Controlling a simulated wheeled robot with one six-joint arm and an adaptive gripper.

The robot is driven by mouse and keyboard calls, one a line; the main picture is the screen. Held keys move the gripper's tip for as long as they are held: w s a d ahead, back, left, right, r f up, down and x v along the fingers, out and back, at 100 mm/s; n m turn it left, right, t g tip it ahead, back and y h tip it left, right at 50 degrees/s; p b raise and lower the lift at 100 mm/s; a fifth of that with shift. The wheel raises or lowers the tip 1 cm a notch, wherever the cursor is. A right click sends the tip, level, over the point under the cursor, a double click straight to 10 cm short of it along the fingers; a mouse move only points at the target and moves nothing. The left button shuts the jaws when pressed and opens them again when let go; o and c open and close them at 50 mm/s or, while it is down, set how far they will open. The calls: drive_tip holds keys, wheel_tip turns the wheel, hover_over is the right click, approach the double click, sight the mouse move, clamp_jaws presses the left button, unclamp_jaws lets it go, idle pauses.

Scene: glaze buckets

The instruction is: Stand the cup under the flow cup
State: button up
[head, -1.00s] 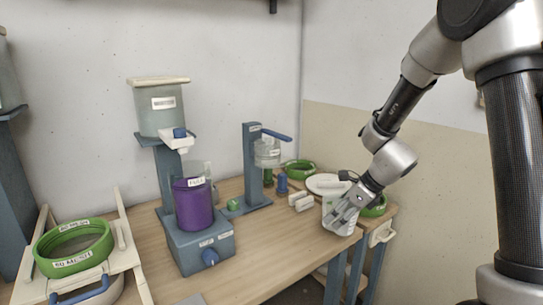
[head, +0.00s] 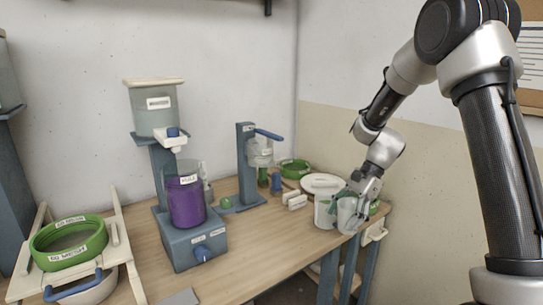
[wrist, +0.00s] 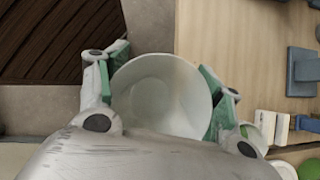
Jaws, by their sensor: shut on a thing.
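My gripper (head: 350,199) is shut on a pale white cup (head: 347,218) at the right end of the table. In the wrist view the cup (wrist: 160,98) sits open-mouthed between the green finger pads and looks empty. It overlaps the table edge, with floor beyond on the left. The head view does not clearly show whether its base touches anything. The flow cup (head: 260,153) is a clear vessel on a blue stand (head: 247,170) with a blue lever, left of my gripper. The spot under it holds no cup that I can see.
A second pale cup (head: 323,214) stands just left of the held one. White blocks (head: 294,200), a white round lid (head: 320,183) and a green ring (head: 294,168) lie near the stand. A purple-filled container (head: 186,203) stands further left. The front middle table is clear.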

drive_tip(key=d+n+g+h, duration=0.1)
drive_tip(key=n, duration=0.2)
drive_tip(key=d+f+n+g+h, duration=0.1)
drive_tip(key=d+n, duration=0.1)
drive_tip(key=d+f+n+g+h, duration=0.1)
drive_tip(key=n, duration=0.2)
drive_tip(key=shift+w+d+f+n, duration=0.25)
drive_tip(key=shift+w+d+n, duration=0.05)
drive_tip(key=shift+w+d, duration=0.1)
drive_tip(key=w+d+f+n+h, duration=0.1)
drive_tip(key=d+f+n, duration=0.1)
drive_tip(key=f, duration=0.2)
drive_tip(key=w+d+f+n+g+h, duration=0.1)
drive_tip(key=d+f+n+h, duration=0.1)
drive_tip(key=f, duration=0.2)
drive_tip(key=shift+n, duration=0.3)
